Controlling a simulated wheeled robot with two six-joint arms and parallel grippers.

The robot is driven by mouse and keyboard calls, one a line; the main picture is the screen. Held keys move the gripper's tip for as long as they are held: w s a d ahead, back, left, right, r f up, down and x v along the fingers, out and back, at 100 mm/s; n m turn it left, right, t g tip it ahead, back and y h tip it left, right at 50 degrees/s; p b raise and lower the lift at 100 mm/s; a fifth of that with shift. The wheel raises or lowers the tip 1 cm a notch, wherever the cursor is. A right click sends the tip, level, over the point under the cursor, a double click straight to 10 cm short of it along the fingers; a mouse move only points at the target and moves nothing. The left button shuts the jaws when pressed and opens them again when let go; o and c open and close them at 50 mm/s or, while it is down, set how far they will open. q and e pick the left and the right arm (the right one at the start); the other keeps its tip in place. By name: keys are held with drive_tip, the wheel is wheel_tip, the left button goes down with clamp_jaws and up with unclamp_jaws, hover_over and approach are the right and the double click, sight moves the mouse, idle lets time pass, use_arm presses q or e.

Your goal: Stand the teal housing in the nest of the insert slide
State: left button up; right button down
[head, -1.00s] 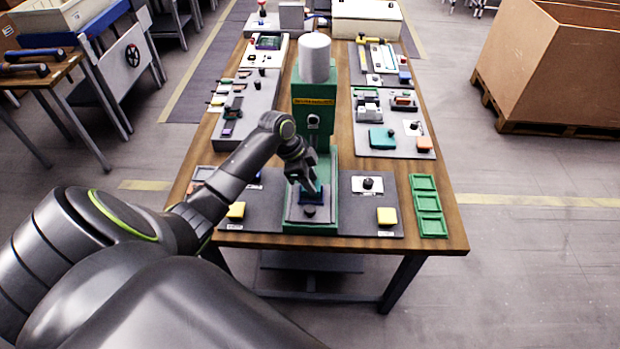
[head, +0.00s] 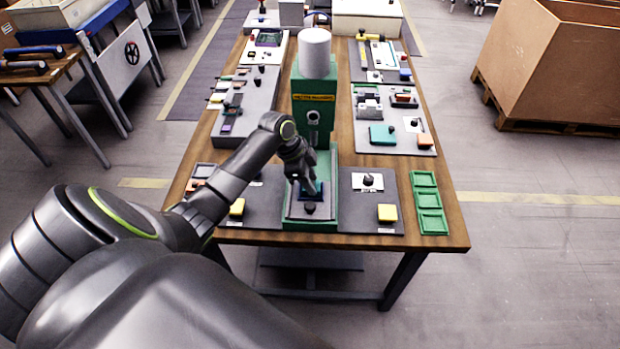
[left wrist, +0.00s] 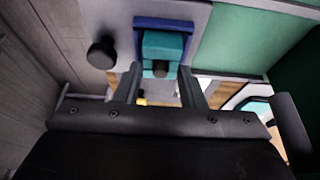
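The teal housing (left wrist: 162,48) sits at the dark blue nest (left wrist: 143,23) of the insert slide, seen in the left wrist view. The nest's rim shows around its far end and sides. I cannot tell if the housing is fully seated. In the head view my left gripper (head: 306,186) reaches down over the slide (head: 295,212) at the front of the green station and hides most of the housing. My right gripper is not in view.
The green column (head: 313,88) stands close behind my gripper. A black knob (head: 310,208) is in front of the nest. Green trays (head: 428,200) lie at the right edge.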

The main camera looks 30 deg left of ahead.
use_arm(q)
drive_tip(key=o, duration=0.5)
drive_tip(key=shift+a+r, duration=0.1)
drive_tip(key=b+v, duration=0.2)
drive_tip(key=v, duration=1.5)
drive_tip(key=shift+b, duration=0.4)
drive_tip(key=shift+r, duration=0.1)
